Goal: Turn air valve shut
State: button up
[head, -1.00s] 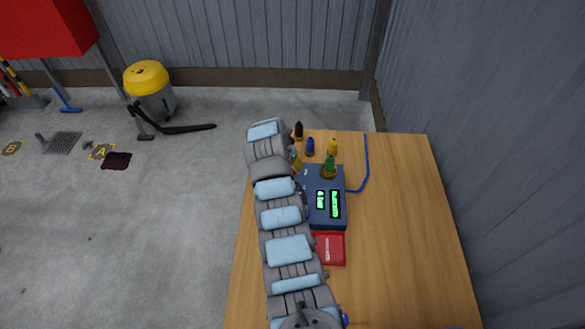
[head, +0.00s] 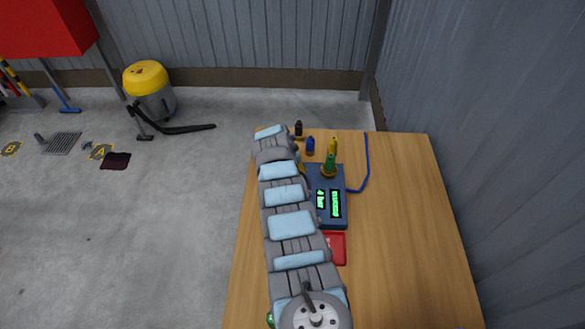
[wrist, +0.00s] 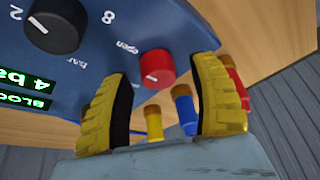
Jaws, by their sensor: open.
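A dark blue control box (head: 312,218) with green displays stands on the wooden table. In the wrist view, its panel (wrist: 95,55) carries a red knob (wrist: 156,68) beside the word "open" and a larger black knob (wrist: 55,25) beside "2", "8" and "bar". My gripper (wrist: 163,74) is open, its two yellow fingers apart on either side of the red knob. The fingers look clear of the knob, but I cannot tell their depth. In the head view, my arm hides the knobs and most of the gripper.
A blue hose (head: 366,165) runs at the right. A red item (head: 338,248) lies in front. The table's right side (head: 410,230) is clear.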

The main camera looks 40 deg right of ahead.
jog(key=shift+f, duration=0.35)
grip_shut()
